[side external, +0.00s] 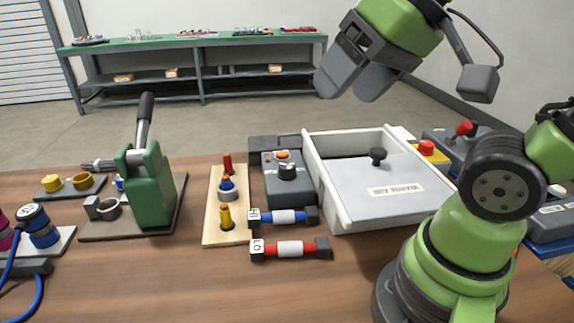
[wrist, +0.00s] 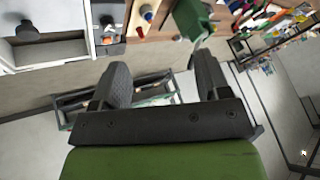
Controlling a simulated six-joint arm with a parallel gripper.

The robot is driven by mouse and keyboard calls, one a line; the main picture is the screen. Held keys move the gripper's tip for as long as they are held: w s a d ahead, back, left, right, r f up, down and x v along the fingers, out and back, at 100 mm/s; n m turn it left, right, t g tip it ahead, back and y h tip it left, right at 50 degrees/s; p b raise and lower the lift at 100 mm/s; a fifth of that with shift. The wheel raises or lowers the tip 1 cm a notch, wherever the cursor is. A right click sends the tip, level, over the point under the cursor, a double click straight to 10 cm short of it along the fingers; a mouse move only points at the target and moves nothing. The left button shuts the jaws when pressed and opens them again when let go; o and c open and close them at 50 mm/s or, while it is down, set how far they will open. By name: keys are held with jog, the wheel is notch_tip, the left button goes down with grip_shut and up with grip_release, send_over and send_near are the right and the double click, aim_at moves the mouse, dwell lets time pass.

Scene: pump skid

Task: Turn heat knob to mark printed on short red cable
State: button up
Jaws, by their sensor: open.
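The short red cable (side external: 290,249) lies on the table's near side, with a white band in its middle and dark end plugs. Its left plug carries a label that appears to read "LO". A similar blue cable (side external: 284,216) lies just behind it, its label apparently "HI". A grey box with a dark knob (side external: 287,171) and an orange button stands behind the cables, left of the white bin. The knob's pointing direction is too small to tell. My gripper (side external: 352,92) is open and empty, high above the bin's back. In the wrist view, my gripper's fingers (wrist: 163,85) are spread apart.
A white bin (side external: 343,215) has a grey lid with a black knob. A wooden peg board (side external: 212,236) stands left of the grey box. A green lever press (side external: 150,190) stands further left. A red button on a yellow box (side external: 432,150) is behind the bin.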

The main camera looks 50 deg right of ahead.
jog(key=w+d+n+g+h, duration=0.1)
jog(key=w+d+n+g, duration=0.2)
jog(key=w, duration=0.6)
jog(key=n+g, duration=0.3)
jog(key=n, duration=0.2)
send_over(287, 165)
jog(key=shift+h, duration=0.3)
notch_tip(287, 165, down, 17)
jog(key=shift+r, duration=0.1)
notch_tip(287, 165, down, 10)
jog(key=shift+r, duration=0.25)
jog(key=c, duration=0.9)
